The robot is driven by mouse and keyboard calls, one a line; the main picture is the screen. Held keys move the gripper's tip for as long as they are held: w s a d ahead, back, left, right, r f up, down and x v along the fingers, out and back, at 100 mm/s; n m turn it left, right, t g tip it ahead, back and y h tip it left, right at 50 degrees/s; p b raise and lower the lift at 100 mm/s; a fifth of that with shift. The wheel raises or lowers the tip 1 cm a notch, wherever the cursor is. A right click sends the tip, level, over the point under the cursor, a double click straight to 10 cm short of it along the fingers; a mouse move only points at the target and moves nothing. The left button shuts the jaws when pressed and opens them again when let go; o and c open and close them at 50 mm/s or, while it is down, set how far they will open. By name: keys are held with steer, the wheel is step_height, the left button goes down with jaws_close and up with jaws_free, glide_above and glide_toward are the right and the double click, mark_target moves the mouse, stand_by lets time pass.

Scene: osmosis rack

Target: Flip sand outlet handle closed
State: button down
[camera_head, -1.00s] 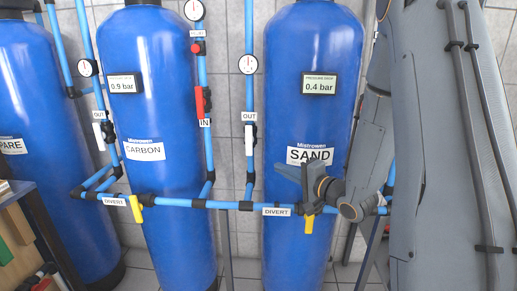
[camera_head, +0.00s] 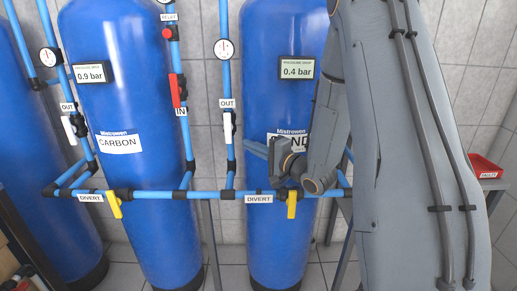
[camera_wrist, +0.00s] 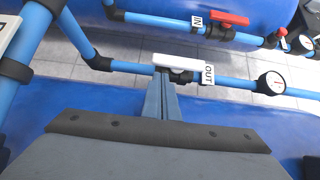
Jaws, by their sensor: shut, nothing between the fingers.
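The sand tank's outlet handle (camera_head: 228,126) is white and lies along the vertical blue pipe by an OUT label, left of the SAND tank (camera_head: 268,110). In the wrist view the white handle (camera_wrist: 176,61) lies along its pipe, just beyond my fingertips. My gripper (camera_head: 248,147) is to the right of the handle and slightly lower, its fingers pointing left. In the wrist view my gripper (camera_wrist: 165,78) is shut with nothing between its fingers. Its tips overlap the handle's near edge in that view; I cannot tell whether they touch. My arm hides part of the SAND label.
A pressure gauge (camera_head: 224,49) is above the handle. A red IN handle (camera_head: 178,90) is on the pipe to the left. Below, a horizontal blue pipe carries yellow DIVERT handles (camera_head: 292,204). A CARBON tank (camera_head: 120,95) stands left. A red tray (camera_head: 484,167) is at right.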

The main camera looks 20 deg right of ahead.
mark_target(228, 129)
steer(key=x, duration=0.4)
steer(key=shift+w+a, duration=0.15)
steer(key=shift+w, duration=0.1)
steer(key=shift+d+f, duration=0.1)
steer(key=shift+d, duration=0.1)
